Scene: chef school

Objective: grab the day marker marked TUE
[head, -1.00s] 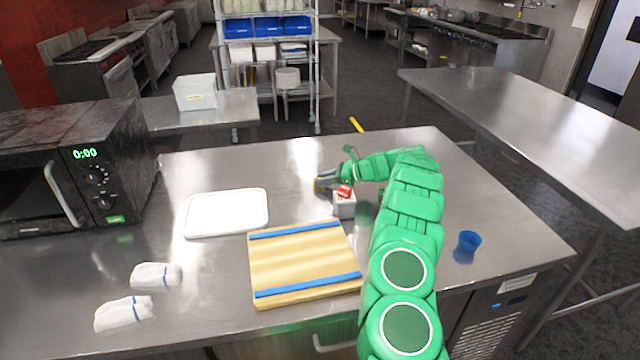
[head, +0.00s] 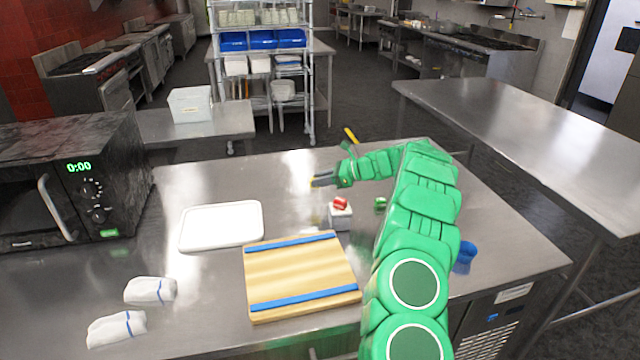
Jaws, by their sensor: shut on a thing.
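My gripper (head: 318,181) reaches left over the steel counter, beyond the white box. It is shut on a small yellow thing (head: 313,183), mostly hidden by the fingers; it looks like a day marker, but no lettering can be read. A red marker-like piece (head: 340,203) sits on top of the small white box (head: 340,217). A small green piece (head: 380,204) is to the right of the box, close beside my arm. No TUE mark is legible on any of them.
A wooden board with blue strips (head: 300,275) and a white tray (head: 222,226) lie on the counter (head: 215,170). A black microwave (head: 125,170) and folded white cloths (head: 150,290) are at left. A blue cup (head: 464,256) stands right, partly behind my arm.

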